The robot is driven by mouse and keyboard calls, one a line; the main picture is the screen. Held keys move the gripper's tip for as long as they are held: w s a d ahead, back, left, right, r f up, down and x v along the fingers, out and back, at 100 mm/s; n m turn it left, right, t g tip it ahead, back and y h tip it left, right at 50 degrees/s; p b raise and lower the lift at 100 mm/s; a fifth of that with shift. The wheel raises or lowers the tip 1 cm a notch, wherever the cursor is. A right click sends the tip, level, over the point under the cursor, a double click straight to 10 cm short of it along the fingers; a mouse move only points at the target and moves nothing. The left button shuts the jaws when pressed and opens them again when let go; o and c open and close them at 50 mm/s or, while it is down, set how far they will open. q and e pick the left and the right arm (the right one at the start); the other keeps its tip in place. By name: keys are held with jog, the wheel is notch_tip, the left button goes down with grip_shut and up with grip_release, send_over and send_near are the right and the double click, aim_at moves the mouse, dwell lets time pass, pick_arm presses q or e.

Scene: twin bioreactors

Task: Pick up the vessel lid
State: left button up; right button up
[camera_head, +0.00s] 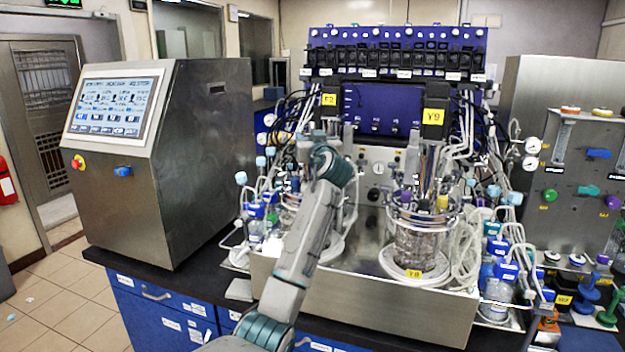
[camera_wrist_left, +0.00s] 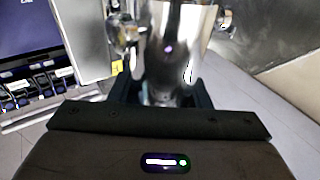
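In the head view my left arm reaches up from the bottom centre to the left vessel, and its wrist hides most of that vessel and its lid. My left gripper itself is hidden there. In the left wrist view the dark fingers of my left gripper (camera_wrist_left: 165,95) stand on either side of a shiny metal cylinder (camera_wrist_left: 178,50). I cannot tell whether they press on it or which part it is. The right glass vessel (camera_head: 415,243) stands upright, with its metal lid (camera_head: 424,213) on top carrying tubes and fittings. My right gripper is not in view.
A steel console with a screen (camera_head: 115,104) stands at the left. Both vessels stand on a steel base (camera_head: 370,303) crowded with tubes. Bottles with blue caps (camera_head: 497,290) stand at the right. A panel with knobs (camera_head: 570,200) is farther right.

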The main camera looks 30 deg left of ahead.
pick_arm(q)
grip_shut()
jog(key=shift+r, duration=0.35)
